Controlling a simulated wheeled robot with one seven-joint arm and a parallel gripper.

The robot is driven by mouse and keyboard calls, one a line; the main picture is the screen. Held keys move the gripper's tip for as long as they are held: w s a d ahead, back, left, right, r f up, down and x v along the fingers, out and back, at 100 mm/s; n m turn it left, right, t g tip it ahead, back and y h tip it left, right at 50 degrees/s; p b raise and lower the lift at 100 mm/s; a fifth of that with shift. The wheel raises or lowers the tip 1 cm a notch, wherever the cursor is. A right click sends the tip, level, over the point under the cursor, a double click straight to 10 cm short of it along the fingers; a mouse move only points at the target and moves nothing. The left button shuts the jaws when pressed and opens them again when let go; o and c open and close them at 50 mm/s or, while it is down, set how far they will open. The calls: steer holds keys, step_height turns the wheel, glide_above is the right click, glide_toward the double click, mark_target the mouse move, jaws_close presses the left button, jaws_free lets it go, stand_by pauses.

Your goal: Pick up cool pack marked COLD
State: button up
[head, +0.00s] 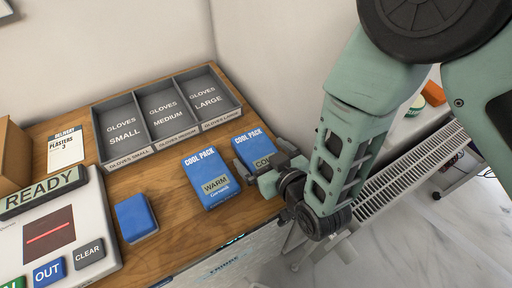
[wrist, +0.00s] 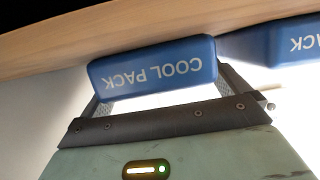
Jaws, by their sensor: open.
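The cool pack marked COLD (head: 252,140) is a blue pack with a pale label, of which only the first letters show. It lies at the right edge of the wooden counter, partly hidden by my gripper (head: 265,165). In the wrist view the blue pack (wrist: 152,74) sits between the two spread fingers of my gripper (wrist: 165,92), its COOL PACK lettering upside down. My gripper is open around the pack's near end. I cannot tell whether either finger touches it.
A second blue cool pack (head: 207,179), marked WARM, lies just left; its end also shows in the wrist view (wrist: 290,42). Behind stands a grey three-part glove tray (head: 146,150). A blue block (head: 135,217) and a READY device (head: 95,225) are at left.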

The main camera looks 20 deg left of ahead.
steer(key=c, duration=1.2)
steer(key=shift+o, duration=0.2)
steer(key=shift+r, duration=0.1)
